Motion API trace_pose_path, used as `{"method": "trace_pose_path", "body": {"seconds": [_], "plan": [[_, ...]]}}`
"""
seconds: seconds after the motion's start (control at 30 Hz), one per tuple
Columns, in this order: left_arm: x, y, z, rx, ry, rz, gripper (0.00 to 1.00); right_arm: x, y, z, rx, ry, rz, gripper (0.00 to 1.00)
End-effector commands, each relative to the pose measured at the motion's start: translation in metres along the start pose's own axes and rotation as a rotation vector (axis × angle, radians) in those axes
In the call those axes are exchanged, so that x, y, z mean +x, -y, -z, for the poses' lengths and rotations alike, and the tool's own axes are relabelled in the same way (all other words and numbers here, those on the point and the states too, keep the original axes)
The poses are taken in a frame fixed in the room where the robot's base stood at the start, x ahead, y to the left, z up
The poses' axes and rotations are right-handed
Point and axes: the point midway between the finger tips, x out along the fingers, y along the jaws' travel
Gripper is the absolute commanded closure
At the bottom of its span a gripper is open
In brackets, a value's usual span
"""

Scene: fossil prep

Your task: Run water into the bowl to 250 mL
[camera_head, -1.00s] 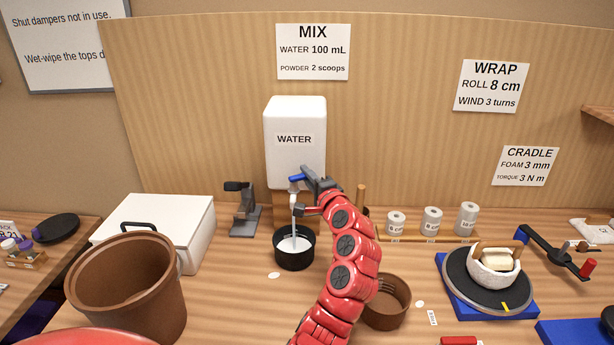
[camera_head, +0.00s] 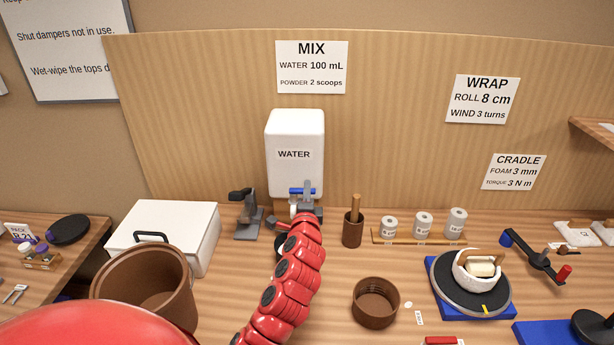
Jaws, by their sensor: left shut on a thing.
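The white water tank (camera_head: 294,150), labelled WATER, stands against the back panel. My left gripper (camera_head: 306,196) is at the blue tap handle (camera_head: 297,191) on the tank's front and is shut on it. The water level cannot be seen, and I cannot tell if water is running. My right gripper is not in view.
The MIX sign (camera_head: 312,67) reads water 100 mL, powder 2 scoops. A brown cup (camera_head: 353,231) with a wooden handle stands right of the tap. An empty brown round container (camera_head: 376,303) is in front. A grey stand (camera_head: 247,222) and white box (camera_head: 180,226) are left.

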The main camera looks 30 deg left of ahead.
Motion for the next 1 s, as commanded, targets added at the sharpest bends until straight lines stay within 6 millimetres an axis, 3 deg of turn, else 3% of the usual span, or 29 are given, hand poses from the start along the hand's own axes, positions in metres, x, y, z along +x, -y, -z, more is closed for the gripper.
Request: {"method": "trace_pose_path", "body": {"seconds": [0.37, 0.4, 0.53, 0.87, 1.0], "plan": [[-0.001, 0.000, -0.001, -0.002, -0.021, 0.003, 1.00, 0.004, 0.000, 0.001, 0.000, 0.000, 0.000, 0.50], [-0.001, 0.000, -0.001, -0.002, -0.020, 0.003, 0.80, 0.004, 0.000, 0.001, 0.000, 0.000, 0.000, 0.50], [-0.001, 0.000, 0.000, -0.002, -0.020, 0.003, 0.56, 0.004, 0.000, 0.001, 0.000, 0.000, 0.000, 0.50], [-0.002, 0.000, 0.000, -0.002, -0.020, 0.003, 0.55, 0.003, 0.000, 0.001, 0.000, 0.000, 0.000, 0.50], [-0.012, -0.001, 0.000, -0.002, -0.022, 0.006, 0.55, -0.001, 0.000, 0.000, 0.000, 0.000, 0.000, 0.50]]}}
